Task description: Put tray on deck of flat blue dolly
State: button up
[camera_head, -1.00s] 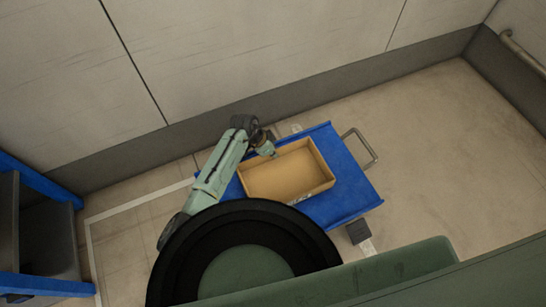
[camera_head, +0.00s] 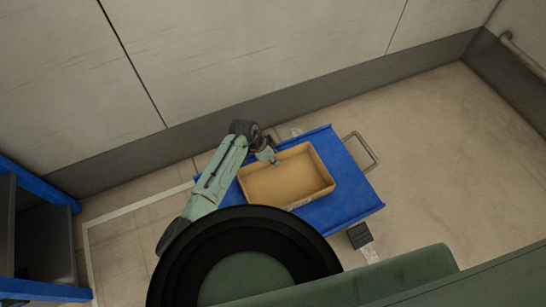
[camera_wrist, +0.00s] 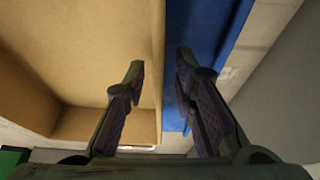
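The tray (camera_head: 301,203) is a shallow, open tan box and looks empty. It rests on the deck of the flat blue dolly (camera_head: 352,185), within the deck's outline as far as I can see. My gripper (camera_head: 272,159) is at the tray's far-left rim. In the wrist view my gripper (camera_wrist: 160,68) is open, with one finger over the tray's inside and the other over the blue deck. The tray wall (camera_wrist: 159,60) stands between the fingers, with gaps visible beside it. My arm and body hide part of the dolly's near-left side.
The dolly has a metal handle (camera_head: 361,150) on its right end and a dark wheel (camera_head: 359,235) at the near corner. A wall (camera_head: 300,60) runs behind it. A blue-framed rack (camera_head: 40,240) stands at left. Floor is clear at right.

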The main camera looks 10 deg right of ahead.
jog(key=p+v, duration=0.1)
jog(key=v, duration=1.1)
jog(key=shift+r+p, duration=0.2)
jog(key=shift+p, duration=0.2)
jog(key=shift+d, duration=0.1)
